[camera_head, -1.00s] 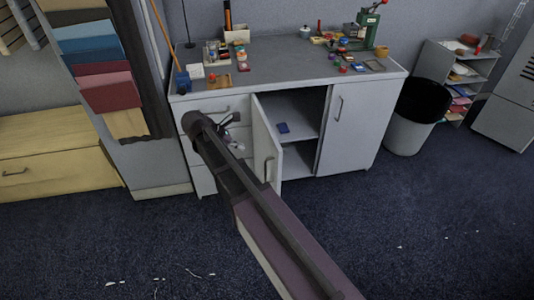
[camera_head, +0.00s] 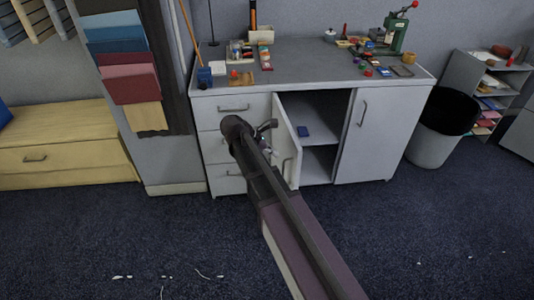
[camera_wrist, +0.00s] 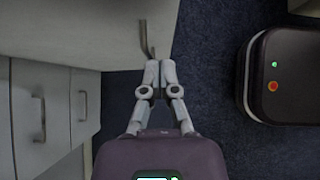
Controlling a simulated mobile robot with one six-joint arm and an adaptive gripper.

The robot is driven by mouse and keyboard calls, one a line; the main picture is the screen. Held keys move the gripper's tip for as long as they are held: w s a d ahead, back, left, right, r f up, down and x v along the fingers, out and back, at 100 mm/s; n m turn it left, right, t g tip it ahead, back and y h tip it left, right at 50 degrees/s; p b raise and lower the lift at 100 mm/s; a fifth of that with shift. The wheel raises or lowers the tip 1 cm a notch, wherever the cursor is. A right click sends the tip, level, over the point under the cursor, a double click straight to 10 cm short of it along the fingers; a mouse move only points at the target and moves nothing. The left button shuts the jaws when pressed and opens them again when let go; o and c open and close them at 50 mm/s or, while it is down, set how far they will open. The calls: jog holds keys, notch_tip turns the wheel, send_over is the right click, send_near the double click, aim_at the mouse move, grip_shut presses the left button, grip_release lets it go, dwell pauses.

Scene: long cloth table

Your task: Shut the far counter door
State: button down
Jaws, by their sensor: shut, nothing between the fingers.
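The grey-white counter (camera_head: 232,160) stands against the wall. Its left cabinet door (camera_head: 285,125) stands open, swung out from the left side of the opening, with a bar handle (camera_head: 287,166) on its outer face. The right door (camera_head: 368,140) is shut. My gripper (camera_head: 267,138) is in front of the open door's outer face, partly hidden by my arm. In the wrist view my gripper (camera_wrist: 154,66) has its fingers together and empty, just below the door handle (camera_wrist: 147,38) and the pale door panel (camera_wrist: 75,30). I cannot tell whether they touch.
Drawers (camera_head: 225,145) are left of the opening; they also show in the wrist view (camera_wrist: 40,118). A small blue item (camera_head: 303,132) lies on the inner shelf. A black-lined bin (camera_head: 440,125) stands to the right. Dark carpet (camera_head: 430,230) in front is mostly clear, with white scraps.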

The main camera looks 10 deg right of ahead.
aim_at(295, 157)
jog(key=d, duration=0.1)
jog(key=d+f, duration=0.1)
jog(key=d+b, duration=0.1)
jog(key=d, duration=0.1)
jog(key=shift+w+f, duration=0.15)
jog(key=shift+f, duration=0.2)
jog(key=shift+w+d, duration=0.1)
jog(key=shift+d, duration=0.8)
